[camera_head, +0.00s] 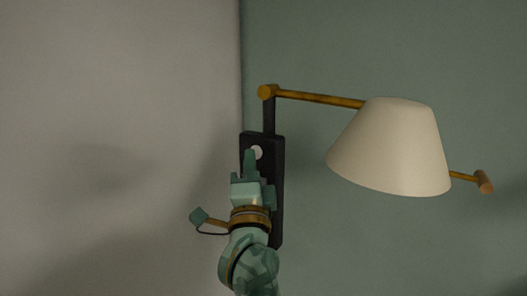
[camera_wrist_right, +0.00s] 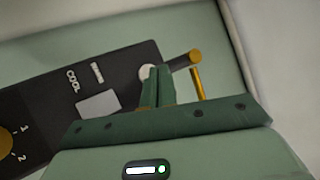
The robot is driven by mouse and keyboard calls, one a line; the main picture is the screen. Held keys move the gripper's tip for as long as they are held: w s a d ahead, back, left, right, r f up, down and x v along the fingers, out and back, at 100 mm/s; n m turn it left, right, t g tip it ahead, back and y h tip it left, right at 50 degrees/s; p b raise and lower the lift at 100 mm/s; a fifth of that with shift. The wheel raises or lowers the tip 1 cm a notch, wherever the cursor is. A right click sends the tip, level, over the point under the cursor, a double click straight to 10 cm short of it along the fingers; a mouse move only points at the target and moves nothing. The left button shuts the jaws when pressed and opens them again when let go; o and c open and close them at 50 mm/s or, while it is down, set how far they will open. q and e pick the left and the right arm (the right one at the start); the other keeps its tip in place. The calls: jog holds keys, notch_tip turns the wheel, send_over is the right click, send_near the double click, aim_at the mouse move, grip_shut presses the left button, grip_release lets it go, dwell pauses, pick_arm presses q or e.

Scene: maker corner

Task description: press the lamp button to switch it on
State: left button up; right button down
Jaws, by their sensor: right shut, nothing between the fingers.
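The lamp has a cream shade (camera_head: 392,148) on a brass arm (camera_head: 320,98), and no glow shows from it. A black plate (camera_head: 277,175) on the wall below the arm carries a round white button (camera_head: 257,152). My right gripper (camera_head: 250,153) is shut and empty, its fingertips just in front of the button. In the right wrist view, the fingertips (camera_wrist_right: 160,70) partly cover the button (camera_wrist_right: 146,71); I cannot tell whether they touch it. My left gripper is not in view.
In the right wrist view, the plate also bears a grey rectangle (camera_wrist_right: 98,104), "COOL" lettering and a brass dial (camera_wrist_right: 8,142). A wall corner runs close left of the plate. The shade hangs to the right, clear of my arm.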

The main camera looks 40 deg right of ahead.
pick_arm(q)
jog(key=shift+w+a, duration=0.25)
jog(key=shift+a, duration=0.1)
pick_arm(e)
jog(key=shift+w+a, duration=0.2)
jog(key=shift+w+a, duration=0.1)
jog(key=shift+a, duration=0.05)
dwell(0.4)
pick_arm(q)
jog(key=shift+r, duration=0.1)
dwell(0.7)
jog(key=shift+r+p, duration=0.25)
jog(key=shift+p, duration=0.15)
pick_arm(e)
jog(key=shift+w+d, duration=0.15)
jog(key=shift+d, duration=0.35)
